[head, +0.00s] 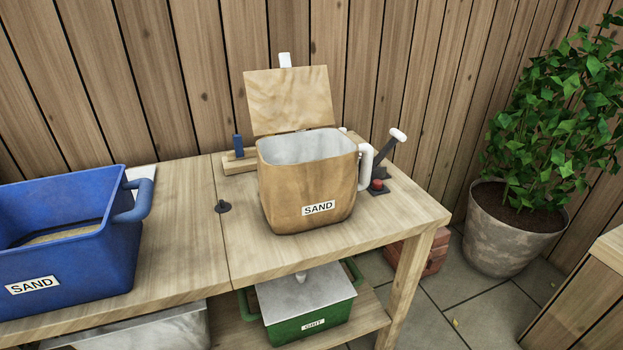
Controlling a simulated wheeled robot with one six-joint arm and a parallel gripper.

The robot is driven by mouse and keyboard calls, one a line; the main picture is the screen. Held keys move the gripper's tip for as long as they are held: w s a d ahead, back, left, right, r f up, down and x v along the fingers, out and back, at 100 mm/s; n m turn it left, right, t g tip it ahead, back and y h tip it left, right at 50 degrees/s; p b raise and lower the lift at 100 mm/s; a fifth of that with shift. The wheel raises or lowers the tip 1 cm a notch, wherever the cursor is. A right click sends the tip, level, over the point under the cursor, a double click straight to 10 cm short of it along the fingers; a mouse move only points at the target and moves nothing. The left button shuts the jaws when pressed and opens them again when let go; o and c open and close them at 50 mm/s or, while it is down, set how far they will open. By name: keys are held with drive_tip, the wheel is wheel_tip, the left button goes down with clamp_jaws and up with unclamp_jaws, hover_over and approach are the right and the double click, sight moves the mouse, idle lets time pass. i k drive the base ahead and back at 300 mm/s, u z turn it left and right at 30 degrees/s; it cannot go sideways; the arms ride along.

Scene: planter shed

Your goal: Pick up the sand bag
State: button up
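The sand bag (290,190) is a tan container with a "SAND" label on its front. It stands upright on the wooden bench (185,235), toward the right end. Its flap lid (290,100) is raised at the back, with a white tab on top. The mouth is open and shows a pale grey inside; no sand can be made out in it. A white handle (366,165) is on its right side. My gripper is not in view.
A blue tub (75,245), also labelled "SAND", stands on the bench at left. A lever (385,160) with a white knob stands close right of the bag. A small black knob (222,207) sits left. A green "GRIT" box (310,312) is below. A potted plant (510,240) stands right.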

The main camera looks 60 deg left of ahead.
sight(308, 180)
drive_tip(key=u, duration=0.65)
drive_tip(key=i, duration=0.9)
drive_tip(key=u, duration=0.75)
